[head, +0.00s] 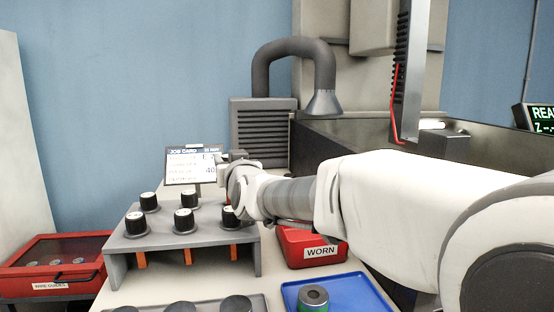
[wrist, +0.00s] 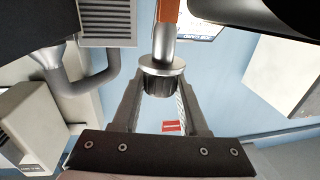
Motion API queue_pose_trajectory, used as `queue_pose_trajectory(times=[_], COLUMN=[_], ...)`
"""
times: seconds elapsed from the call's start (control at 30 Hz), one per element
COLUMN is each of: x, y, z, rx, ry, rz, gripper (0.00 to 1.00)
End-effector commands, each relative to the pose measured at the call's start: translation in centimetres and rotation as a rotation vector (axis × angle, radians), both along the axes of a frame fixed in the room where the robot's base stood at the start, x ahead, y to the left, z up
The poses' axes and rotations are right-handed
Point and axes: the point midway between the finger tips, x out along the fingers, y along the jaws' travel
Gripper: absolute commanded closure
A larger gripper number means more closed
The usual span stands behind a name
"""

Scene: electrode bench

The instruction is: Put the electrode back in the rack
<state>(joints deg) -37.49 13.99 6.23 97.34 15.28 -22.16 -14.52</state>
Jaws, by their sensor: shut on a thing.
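My gripper (wrist: 160,95) is shut on an electrode (wrist: 162,68), with its fingers on either side of the dark knob. The electrode has a metal collar and shaft and an orange end that runs out of the top of the wrist view. In the head view my gripper (head: 232,160) is over the back right of the grey rack (head: 215,246), and the held electrode is not clearly seen there. Several black-capped electrodes stand in the rack, one at the front left (head: 136,223). My arm hides part of the rack's right side, including any back right hole.
A job card (head: 192,163) stands behind the rack. A red WORN bin (head: 300,256) is right of the rack. A blue tray (head: 360,290) holding a dark round piece (head: 313,296) is in front of it. A red wire-guide case (head: 50,262) is at left.

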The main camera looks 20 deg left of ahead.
Motion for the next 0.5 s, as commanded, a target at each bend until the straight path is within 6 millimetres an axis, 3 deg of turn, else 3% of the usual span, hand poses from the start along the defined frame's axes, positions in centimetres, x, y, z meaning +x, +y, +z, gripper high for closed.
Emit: queue_pose_trajectory(times=[0.4, 0.43, 0.5], x=[0.0, 0.0, 0.0], y=[0.0, 0.0, 0.0], z=[-1.1, -0.9, -0.9], rx=[0.001, 0.001, 0.001], ry=[-0.002, -0.002, -0.002], rz=[0.000, 0.000, 0.000], gripper=[1.00, 0.53, 0.41])
